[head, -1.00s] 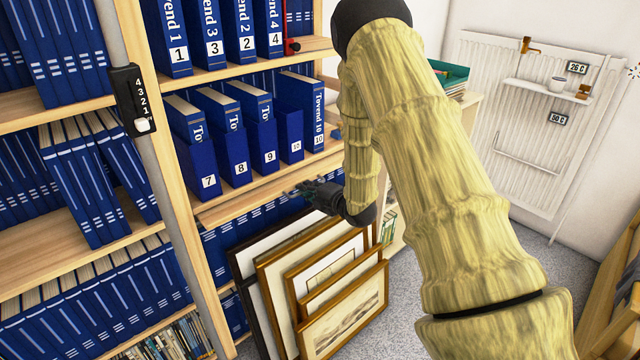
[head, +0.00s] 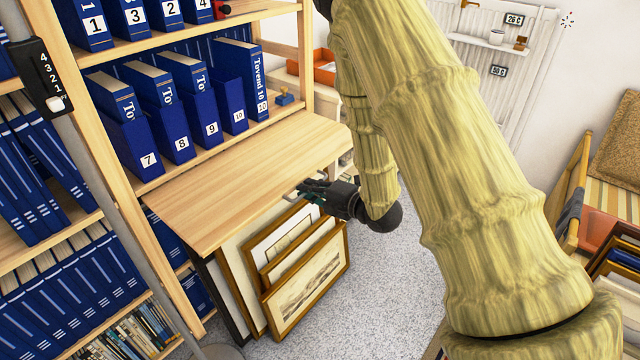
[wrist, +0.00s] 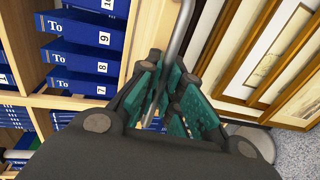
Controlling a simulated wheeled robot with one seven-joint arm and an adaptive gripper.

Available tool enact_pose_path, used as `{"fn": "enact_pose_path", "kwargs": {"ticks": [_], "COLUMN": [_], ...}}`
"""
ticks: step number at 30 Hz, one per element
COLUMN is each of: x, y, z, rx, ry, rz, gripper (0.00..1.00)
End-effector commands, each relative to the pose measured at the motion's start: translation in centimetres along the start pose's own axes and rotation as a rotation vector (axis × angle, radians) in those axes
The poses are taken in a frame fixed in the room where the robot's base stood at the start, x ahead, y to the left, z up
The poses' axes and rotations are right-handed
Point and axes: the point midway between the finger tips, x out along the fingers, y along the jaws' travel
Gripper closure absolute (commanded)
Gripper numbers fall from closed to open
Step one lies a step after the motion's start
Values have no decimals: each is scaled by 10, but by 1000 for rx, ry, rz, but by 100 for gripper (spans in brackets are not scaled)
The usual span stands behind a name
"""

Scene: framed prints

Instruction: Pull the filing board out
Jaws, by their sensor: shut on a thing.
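The filing board (head: 245,175) is a pale wooden panel that sticks out level from the shelf unit, below the row of numbered blue binders. A metal handle (wrist: 181,35) is on its front edge. My gripper (head: 305,192) is at that front edge, and in the wrist view its green-padded fingers (wrist: 160,95) are closed around the handle's bar. The fingers partly hide the handle in the head view.
Blue binders (head: 175,110) stand on the shelf above the board. Framed prints (head: 305,280) lean on the floor under its front edge. A grey post with a black slider box (head: 38,78) stands at left. Grey floor (head: 400,270) is clear to the right.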

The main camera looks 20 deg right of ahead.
Motion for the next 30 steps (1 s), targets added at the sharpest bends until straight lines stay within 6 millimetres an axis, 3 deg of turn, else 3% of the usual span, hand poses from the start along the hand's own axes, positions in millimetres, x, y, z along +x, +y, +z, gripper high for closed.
{"fn": "enact_pose_path", "kwargs": {"ticks": [12,13,16,26,30], "x": [0,0,0,-2,-12], "y": [-1,-1,-1,-1,-1], "z": [-5,-5,-4,-2,-2], "rx": [0,0,1,0,0], "ry": [10,10,8,5,3], "rz": [-1,-1,-1,-1,-2], "gripper": [100,87,70,70,70]}}
